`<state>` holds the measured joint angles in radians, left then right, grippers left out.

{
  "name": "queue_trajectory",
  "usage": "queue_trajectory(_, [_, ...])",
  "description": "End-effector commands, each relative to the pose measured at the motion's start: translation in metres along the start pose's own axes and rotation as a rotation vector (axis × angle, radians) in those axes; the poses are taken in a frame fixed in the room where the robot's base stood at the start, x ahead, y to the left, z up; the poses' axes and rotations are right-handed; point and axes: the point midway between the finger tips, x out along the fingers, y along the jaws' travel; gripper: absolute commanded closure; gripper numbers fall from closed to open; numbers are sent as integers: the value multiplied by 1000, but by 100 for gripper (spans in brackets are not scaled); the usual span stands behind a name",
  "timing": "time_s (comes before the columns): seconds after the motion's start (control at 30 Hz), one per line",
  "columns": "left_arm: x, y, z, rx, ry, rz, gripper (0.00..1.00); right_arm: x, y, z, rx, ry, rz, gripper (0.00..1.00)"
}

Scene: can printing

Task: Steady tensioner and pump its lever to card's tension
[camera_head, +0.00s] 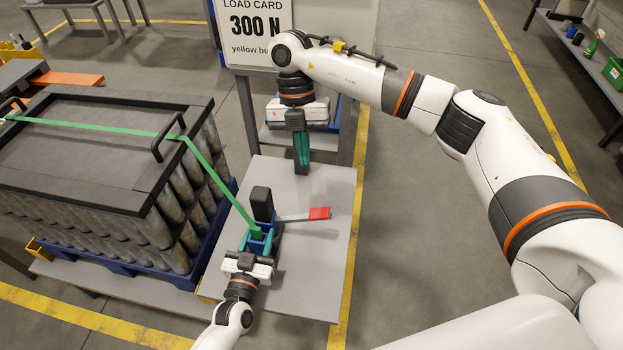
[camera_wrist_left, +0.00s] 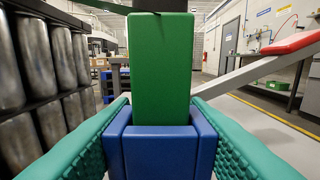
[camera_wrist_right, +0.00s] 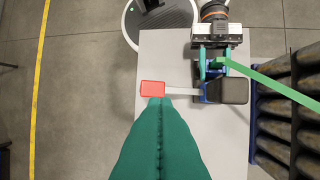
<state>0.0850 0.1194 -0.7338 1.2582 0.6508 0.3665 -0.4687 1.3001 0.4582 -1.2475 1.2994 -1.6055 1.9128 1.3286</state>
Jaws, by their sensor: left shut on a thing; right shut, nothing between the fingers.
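The tensioner (camera_head: 262,205) stands on the grey table top, with a blue and green body and a dark block on it. Its lever with a red tip (camera_head: 319,213) sticks out to the right. My left gripper (camera_head: 257,246) is shut on the tensioner's blue base (camera_wrist_left: 160,152). My right gripper (camera_head: 302,166) is shut and empty, above the table beyond the lever. In the right wrist view the closed fingers (camera_wrist_right: 160,108) overlap the picture just below the red tip (camera_wrist_right: 152,88); contact cannot be told. The load card (camera_head: 254,27) reads 300 N, with its lower line partly covered.
A green strap (camera_head: 90,126) runs from the tensioner over the black lid (camera_head: 80,160) of a stack of metal cans (camera_head: 170,225) on a blue pallet. The table's right part (camera_head: 325,260) is clear. A grey stand holds the card behind my right gripper.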

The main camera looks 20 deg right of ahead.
Motion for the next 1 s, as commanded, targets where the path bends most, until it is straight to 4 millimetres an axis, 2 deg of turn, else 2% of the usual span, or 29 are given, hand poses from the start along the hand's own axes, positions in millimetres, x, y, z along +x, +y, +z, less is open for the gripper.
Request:
queue_trajectory(0.4, [0, 0, 0, 2, 1, 0, 100, 83, 1, 1, -1, -4, 3, 100])
queue_trajectory(0.6, [0, 0, 0, 2, 1, 0, 100, 114, 7, -5, 2, -2, 1, 100])
queue_trajectory(0.8, [0, 0, 0, 2, 1, 0, 100, 129, 11, -10, 0, -1, 0, 100])
queue_trajectory(1.0, [0, 0, 0, 2, 1, 0, 100, 131, 12, -11, 0, 0, 0, 100])
